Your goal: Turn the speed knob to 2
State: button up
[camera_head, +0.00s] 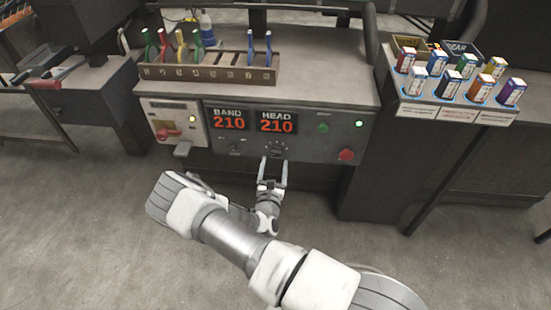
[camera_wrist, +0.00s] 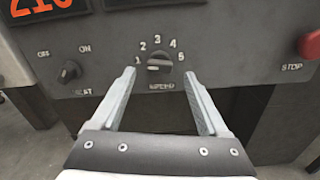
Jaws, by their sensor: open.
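The speed knob (camera_wrist: 159,65) is a small dark dial on the grey control panel (camera_wrist: 225,40), with the numbers 1 to 5 in an arc around it and a label below. Its light pointer mark appears to face left, toward the 1. The head view also shows my gripper (camera_head: 273,170) in front of the panel.
A heat on/off knob (camera_wrist: 68,72) sits left of the speed knob. A red STOP button (camera_wrist: 310,45) is to the right. A red-handled switch (camera_head: 168,133) is at the panel's left.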

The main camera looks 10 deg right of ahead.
aim_at(276, 154)
jog(key=shift+x, duration=2.05)
grip_shut()
